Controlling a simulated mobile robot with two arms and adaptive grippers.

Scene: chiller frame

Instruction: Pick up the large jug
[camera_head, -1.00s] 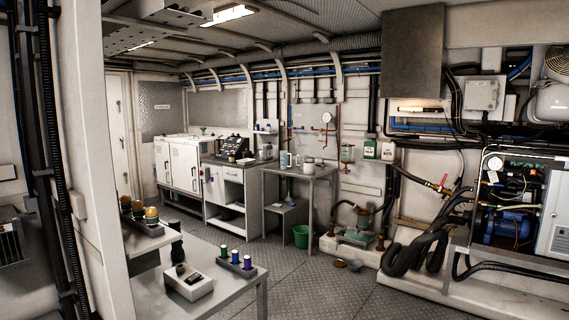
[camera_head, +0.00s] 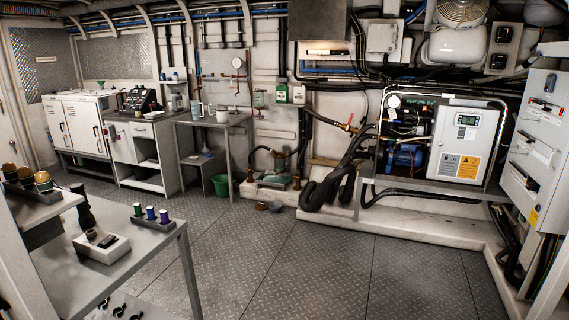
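Several vessels stand at the back left, and I cannot tell for sure which one is the large jug. A tall pale blue-grey jug (camera_head: 196,110) stands upright on the small metal table (camera_head: 208,121) against the back wall. A shorter white vessel (camera_head: 222,116) stands just right of it. Another pale jug-like vessel (camera_head: 176,103) is on the counter to the left. All are small and far off in the head view. Neither of my grippers is in view.
A near table (camera_head: 160,245) at left carries spools and a small box device (camera_head: 103,248). A green bucket (camera_head: 221,186) and small bowls (camera_head: 268,206) are on the floor. Machinery (camera_head: 440,140) lines the right. The middle floor (camera_head: 300,260) is clear.

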